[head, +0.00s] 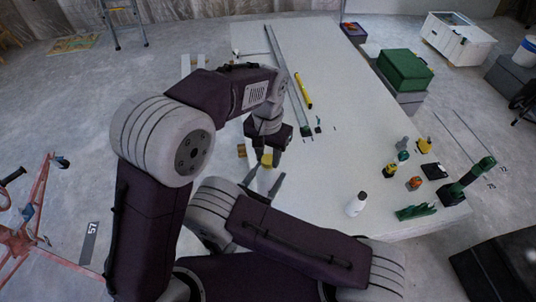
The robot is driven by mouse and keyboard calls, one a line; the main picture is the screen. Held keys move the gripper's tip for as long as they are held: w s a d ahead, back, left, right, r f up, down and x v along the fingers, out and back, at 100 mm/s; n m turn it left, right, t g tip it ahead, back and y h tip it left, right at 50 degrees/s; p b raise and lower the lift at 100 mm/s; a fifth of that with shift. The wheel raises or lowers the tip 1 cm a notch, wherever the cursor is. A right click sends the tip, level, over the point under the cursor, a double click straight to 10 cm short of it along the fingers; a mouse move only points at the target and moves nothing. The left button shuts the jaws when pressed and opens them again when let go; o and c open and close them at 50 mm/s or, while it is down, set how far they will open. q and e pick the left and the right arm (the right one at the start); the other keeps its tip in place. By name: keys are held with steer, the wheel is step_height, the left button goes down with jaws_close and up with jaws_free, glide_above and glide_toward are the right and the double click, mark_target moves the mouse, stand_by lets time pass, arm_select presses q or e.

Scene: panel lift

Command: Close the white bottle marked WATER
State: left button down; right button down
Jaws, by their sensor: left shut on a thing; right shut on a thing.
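A pale bottle-like body (263,180) stands between the grey fingers of my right gripper (263,183), which is shut on it. No lettering on it is legible. A yellow cap (267,160) is directly above this body, at the fingertips of my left gripper (268,153), which is shut on it from above. I cannot tell whether the cap touches the body's mouth. A second white bottle (356,205) with a dark top stands upright near the table's front edge, apart from both grippers. Its marking is too small to read.
The long pale table (330,160) is mostly bare in the middle. A yellow tube (303,90) and long strips lie toward its far left. Several small green, yellow and orange items, a dark box (433,171) and a green tool (415,211) are at the right. A green case (405,68) is behind.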

arm_select(q)
steer(key=m, duration=0.5)
steer(key=shift+m, duration=0.4)
steer(key=m, duration=0.3)
steer(key=shift+m, duration=0.3)
steer(key=m, duration=0.6)
steer(key=shift+w, duration=0.1)
steer(key=m, duration=1.6)
steer(key=shift+m, duration=0.3)
steer(key=shift+w, duration=0.1)
steer(key=c, duration=1)
jaws_free()
